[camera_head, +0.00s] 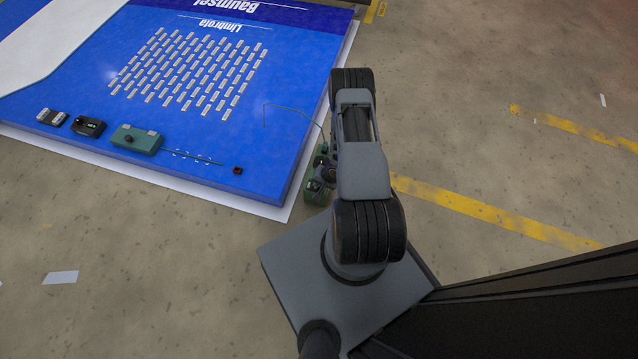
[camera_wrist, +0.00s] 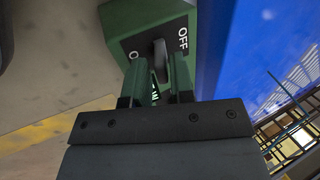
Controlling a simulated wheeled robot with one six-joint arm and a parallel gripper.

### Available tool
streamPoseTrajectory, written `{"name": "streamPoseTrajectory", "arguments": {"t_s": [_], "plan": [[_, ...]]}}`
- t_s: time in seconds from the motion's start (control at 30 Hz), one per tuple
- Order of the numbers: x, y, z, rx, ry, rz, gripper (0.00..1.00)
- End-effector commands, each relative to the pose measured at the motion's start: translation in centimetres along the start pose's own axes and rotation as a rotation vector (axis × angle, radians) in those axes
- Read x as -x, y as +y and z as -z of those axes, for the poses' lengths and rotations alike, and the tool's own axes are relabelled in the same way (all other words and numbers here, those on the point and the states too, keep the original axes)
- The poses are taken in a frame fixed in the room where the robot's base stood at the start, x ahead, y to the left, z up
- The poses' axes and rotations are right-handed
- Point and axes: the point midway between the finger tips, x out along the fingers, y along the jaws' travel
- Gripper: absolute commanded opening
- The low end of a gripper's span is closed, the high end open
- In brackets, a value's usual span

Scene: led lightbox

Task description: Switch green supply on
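I cannot tell whether either finger touches the lever, or which way the lever is set. In the head view, the supply (camera_head: 317,196) is beside the board's right edge, partly hidden by my arm.
A blue board (camera_head: 262,130) with rows of small light pieces lies left of the supply. A teal box (camera_head: 136,139), a black device (camera_head: 87,126) and a grey device (camera_head: 52,116) sit along its near edge. A thin wire (camera_head: 292,106) arches over its right side. Concrete floor at right is clear.

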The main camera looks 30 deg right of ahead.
Motion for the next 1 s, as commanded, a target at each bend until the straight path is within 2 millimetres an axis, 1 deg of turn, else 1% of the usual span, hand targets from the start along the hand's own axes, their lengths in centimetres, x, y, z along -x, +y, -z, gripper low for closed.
{"name": "streamPoseTrajectory", "arguments": {"t_s": [0.03,0.2,0.4,0.5,0.6,0.7,0.83,1.0], "plan": [[1.4,-0.2,0.1,-0.002,0.003,0.001,0.22],[5.0,-0.2,0.1,-0.003,0.003,0.001,0.22],[8.9,-0.1,0.1,-0.004,0.003,0.000,0.22],[10.3,-0.1,0.1,-0.004,0.003,0.000,0.22],[11.4,0.0,0.1,-0.004,0.002,0.000,0.22],[12.0,0.0,0.1,-0.004,0.002,0.000,0.22],[12.4,0.1,0.0,-0.003,0.001,0.000,0.22],[12.4,0.1,0.0,-0.003,0.001,0.000,0.22]]}}
